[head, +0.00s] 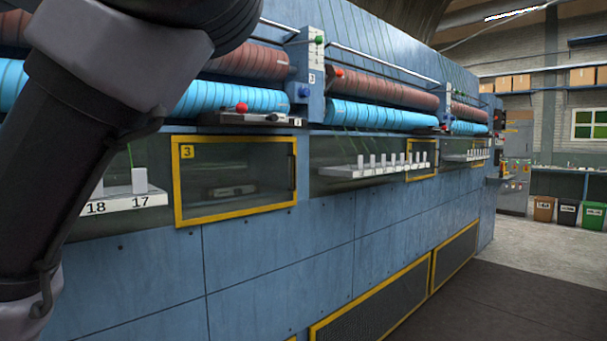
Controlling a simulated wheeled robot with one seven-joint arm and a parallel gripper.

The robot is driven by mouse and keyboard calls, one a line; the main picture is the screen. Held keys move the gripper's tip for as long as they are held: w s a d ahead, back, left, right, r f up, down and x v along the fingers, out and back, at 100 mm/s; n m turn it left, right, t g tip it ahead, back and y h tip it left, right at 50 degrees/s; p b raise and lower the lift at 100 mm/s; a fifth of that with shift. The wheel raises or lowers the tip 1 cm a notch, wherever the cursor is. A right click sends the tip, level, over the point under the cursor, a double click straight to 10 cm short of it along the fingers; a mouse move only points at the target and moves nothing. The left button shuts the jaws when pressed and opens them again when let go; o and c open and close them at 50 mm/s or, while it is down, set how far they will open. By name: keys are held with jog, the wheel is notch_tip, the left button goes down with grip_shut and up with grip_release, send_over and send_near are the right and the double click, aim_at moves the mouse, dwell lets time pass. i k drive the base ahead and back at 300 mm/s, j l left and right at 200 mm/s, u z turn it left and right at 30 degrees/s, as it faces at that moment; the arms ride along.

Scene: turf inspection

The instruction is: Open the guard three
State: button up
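Guard three (235,214) is a yellow-framed clear panel in the blue machine's front, left of the picture's middle. A yellow tag with a 3 (187,152) sits in its top left corner. A dark upright handle (292,176) shows at its right edge. The panel looks closed, flush with the machine front. Behind it I can faintly see a grey object. My arm crosses the left side of the view, in front of the machine and left of the guard. My gripper is outside the picture.
The blue machine (260,255) runs from the left into the distance. A shelf with white blocks marked 18 and 17 (115,204) is left of the guard; another shelf (375,170) is right. A second yellow-framed guard (421,160) is farther along. Bins (567,213) stand far right. The dark floor (490,290) is clear at right.

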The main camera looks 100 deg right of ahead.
aim_at(187, 152)
jog(key=z, duration=2.95)
jog(key=i+j+z, duration=0.1)
jog(key=i+j, duration=0.3)
jog(key=i, duration=0.2)
